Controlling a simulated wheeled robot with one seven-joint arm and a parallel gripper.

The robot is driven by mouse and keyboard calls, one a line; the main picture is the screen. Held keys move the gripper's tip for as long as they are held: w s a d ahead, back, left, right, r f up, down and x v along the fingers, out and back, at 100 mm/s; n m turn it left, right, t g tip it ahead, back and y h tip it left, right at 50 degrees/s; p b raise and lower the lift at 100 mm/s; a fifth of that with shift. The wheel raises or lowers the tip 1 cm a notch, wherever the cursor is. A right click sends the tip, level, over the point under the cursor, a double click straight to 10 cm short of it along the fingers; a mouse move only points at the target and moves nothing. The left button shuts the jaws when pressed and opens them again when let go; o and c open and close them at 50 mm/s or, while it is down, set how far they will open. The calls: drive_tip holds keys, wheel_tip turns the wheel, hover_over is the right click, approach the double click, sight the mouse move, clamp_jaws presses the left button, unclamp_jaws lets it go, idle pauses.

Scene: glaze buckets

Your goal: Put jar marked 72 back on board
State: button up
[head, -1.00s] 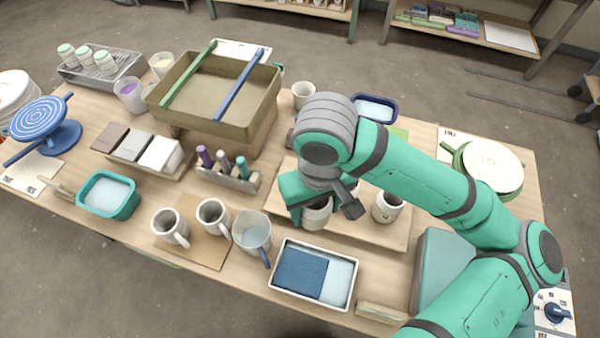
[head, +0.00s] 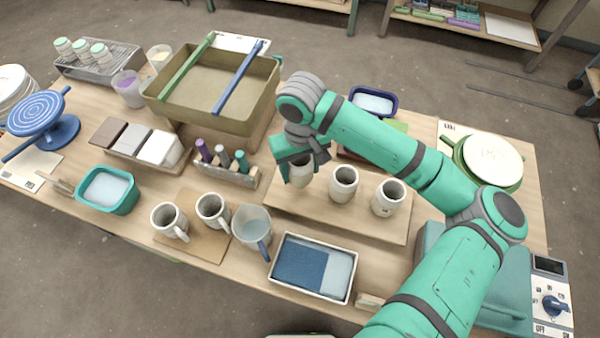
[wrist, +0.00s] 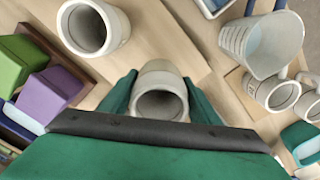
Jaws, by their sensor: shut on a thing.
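My gripper (head: 302,162) is shut on a pale jar (head: 301,175), at the left end of the wooden board (head: 361,222). In the wrist view the held jar (wrist: 160,92) sits mouth-on between the two green fingers. I cannot tell whether its base touches the board. Two similar pale jars stand upright on the board: a middle one (head: 343,187) and a right one (head: 388,199). One jar also shows at the top left of the wrist view (wrist: 93,28). No mark 72 is readable on any jar.
Left of the board stand a rack of coloured bottles (head: 228,175) and a clear jug (head: 251,229). Two mugs (head: 170,220) stand on a smaller board. A tray with a blue sponge (head: 318,269) lies in front. A large basin (head: 213,93) is behind left.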

sight(301, 162)
drive_tip(key=shift+w+f, duration=0.35)
drive_tip(key=shift+f, duration=1.6)
drive_tip(key=shift+a+f, duration=0.1)
drive_tip(key=shift+f, duration=0.05)
drive_tip(key=o, duration=1.4)
drive_tip(key=shift+o, duration=0.2)
wheel_tip(301, 162, up, 12)
drive_tip(key=shift+r, duration=0.2)
